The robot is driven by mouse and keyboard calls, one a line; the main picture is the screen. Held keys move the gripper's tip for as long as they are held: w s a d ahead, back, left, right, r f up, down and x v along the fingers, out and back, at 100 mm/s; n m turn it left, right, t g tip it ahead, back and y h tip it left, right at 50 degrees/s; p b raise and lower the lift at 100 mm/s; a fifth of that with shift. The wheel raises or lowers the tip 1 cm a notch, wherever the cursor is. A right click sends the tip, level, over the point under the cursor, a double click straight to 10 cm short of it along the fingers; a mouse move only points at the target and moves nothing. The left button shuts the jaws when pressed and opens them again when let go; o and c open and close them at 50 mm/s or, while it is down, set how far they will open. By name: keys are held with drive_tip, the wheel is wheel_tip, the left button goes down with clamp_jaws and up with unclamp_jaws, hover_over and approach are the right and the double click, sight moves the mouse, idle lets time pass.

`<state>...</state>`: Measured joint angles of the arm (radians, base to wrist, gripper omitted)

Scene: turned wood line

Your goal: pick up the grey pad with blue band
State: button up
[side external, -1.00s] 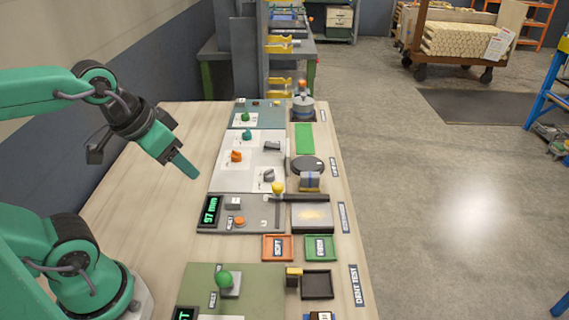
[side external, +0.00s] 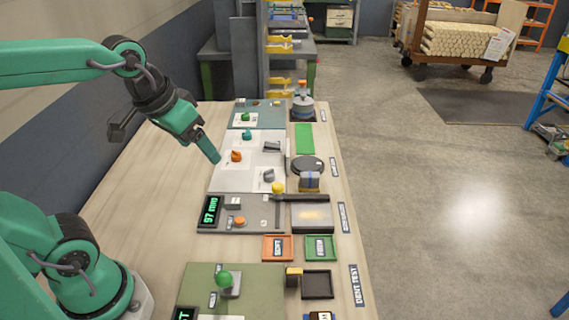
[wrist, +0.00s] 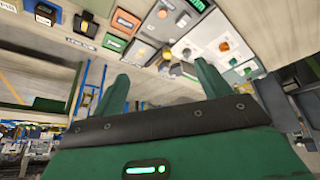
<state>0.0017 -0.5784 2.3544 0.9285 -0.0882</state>
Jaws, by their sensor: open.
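The grey pad with blue band (side external: 309,182) appears to be the small block beside the black round disc (side external: 307,166), on the right part of the bench in the side view. Its blue band and a tan part show there. In the wrist view the pad is too small to tell apart with certainty. My gripper (side external: 215,159) is in the air to the left of the pad, near the white board's left edge in the picture. In the wrist view my gripper (wrist: 165,82) has its two fingers wide apart with nothing between them.
The white board (side external: 262,150) carries orange, teal and grey knob-like pieces. A grey fixture with a yellow knob (side external: 278,188), an orange tray (side external: 278,248) and a green tray (side external: 320,247) lie nearer the camera. A green mat (side external: 304,138) lies beyond the disc. The bench's left side is clear.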

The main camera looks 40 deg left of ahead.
drive_tip(key=w+n+g, duration=0.1)
drive_tip(key=w+n, duration=0.1)
drive_tip(key=w, duration=0.8)
drive_tip(key=n+g, duration=0.4)
drive_tip(key=n, duration=0.2)
hover_over(310, 174)
drive_tip(key=f, duration=1.6)
drive_tip(key=shift+s+f, duration=0.25)
drive_tip(key=shift+f, duration=0.05)
drive_tip(key=shift+w+f, duration=0.25)
drive_tip(key=shift+f, duration=1.5)
drive_tip(key=shift+f, duration=0.1)
drive_tip(key=shift+f, duration=2.55)
